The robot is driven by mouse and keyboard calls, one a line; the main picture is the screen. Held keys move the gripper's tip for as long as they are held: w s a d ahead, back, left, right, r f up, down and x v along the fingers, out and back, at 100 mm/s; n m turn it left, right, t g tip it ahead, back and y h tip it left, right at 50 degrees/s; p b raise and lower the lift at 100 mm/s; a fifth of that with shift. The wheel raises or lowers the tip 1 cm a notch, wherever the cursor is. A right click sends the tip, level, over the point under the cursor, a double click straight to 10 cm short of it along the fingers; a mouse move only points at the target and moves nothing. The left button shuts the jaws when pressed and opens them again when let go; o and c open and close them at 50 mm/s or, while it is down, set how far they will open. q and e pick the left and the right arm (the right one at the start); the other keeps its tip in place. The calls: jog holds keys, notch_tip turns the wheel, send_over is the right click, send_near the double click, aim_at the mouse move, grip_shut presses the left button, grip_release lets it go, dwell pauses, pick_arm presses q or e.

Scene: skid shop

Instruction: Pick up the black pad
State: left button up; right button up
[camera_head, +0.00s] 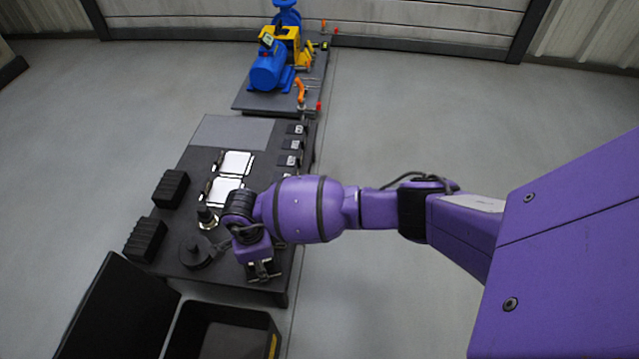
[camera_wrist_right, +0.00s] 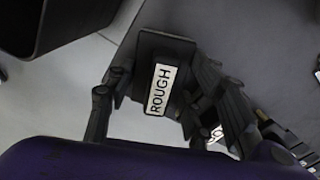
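My right gripper (camera_head: 262,271) is over the near right corner of the low dark table (camera_head: 190,172), pointing down. In the wrist view my right gripper (camera_wrist_right: 160,72) has its fingers spread, one on each side of a small black block (camera_wrist_right: 152,50) with a white label reading ROUGH. A gap shows between the left finger and the block; whether the right finger touches it I cannot tell. Which item is the black pad is unclear; ribbed black blocks (camera_head: 171,188) lie at the table's left edge, and a flat grey panel (camera_head: 232,131) lies at its far end. My left gripper is out of view.
Small labelled black blocks (camera_head: 290,145) line the table's right edge. White sheets (camera_head: 236,163) and a round black base (camera_head: 195,252) are on the table. An open black bin (camera_head: 264,320) stands at the near end. A blue pump (camera_head: 268,72) stands beyond. Floor at right is clear.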

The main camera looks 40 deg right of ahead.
jog(key=shift+c, duration=1.4)
jog(key=shift+r, duration=0.1)
